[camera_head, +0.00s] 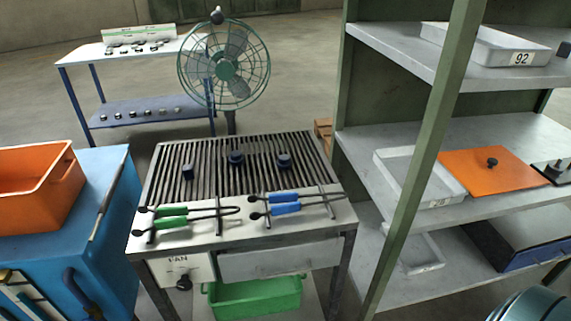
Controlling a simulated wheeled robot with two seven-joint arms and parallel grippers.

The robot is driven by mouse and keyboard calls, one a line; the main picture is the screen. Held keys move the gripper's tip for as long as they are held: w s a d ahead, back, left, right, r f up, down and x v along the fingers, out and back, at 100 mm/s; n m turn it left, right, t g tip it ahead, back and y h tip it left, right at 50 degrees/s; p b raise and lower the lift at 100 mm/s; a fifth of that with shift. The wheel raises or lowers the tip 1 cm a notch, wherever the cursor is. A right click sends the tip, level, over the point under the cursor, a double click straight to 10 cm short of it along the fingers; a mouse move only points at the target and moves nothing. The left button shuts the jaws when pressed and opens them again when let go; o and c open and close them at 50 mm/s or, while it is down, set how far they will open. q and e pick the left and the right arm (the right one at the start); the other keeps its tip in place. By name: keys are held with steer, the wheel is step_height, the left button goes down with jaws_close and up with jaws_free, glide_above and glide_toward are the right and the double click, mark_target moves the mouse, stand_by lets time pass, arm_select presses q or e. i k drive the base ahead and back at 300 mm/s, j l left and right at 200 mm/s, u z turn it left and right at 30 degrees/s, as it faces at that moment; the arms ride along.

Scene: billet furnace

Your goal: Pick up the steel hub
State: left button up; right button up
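Three small dark, bluish metal pieces stand on the slatted grate of the table in front of me: a left one (188,171), a middle one (236,158) with a wider rim, and a right one (284,162). The middle one looks most like a hub, but I cannot tell for sure which is the steel hub. Another small dark round piece (492,162) sits on an orange plate on the shelf at right. Neither of my grippers is in view.
Green-handled tongs (172,212) and blue-handled tongs (284,197) lie along the grate table's front (240,229). A caged fan (224,64) stands behind it. A blue cabinet (112,215) with an orange bin (38,190) is left; a green-post shelf rack (428,170) is right.

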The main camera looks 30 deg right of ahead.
mark_target(284, 163)
steer(key=i+l, duration=0.2)
steer(key=i, duration=0.25)
steer(key=z, duration=1.85)
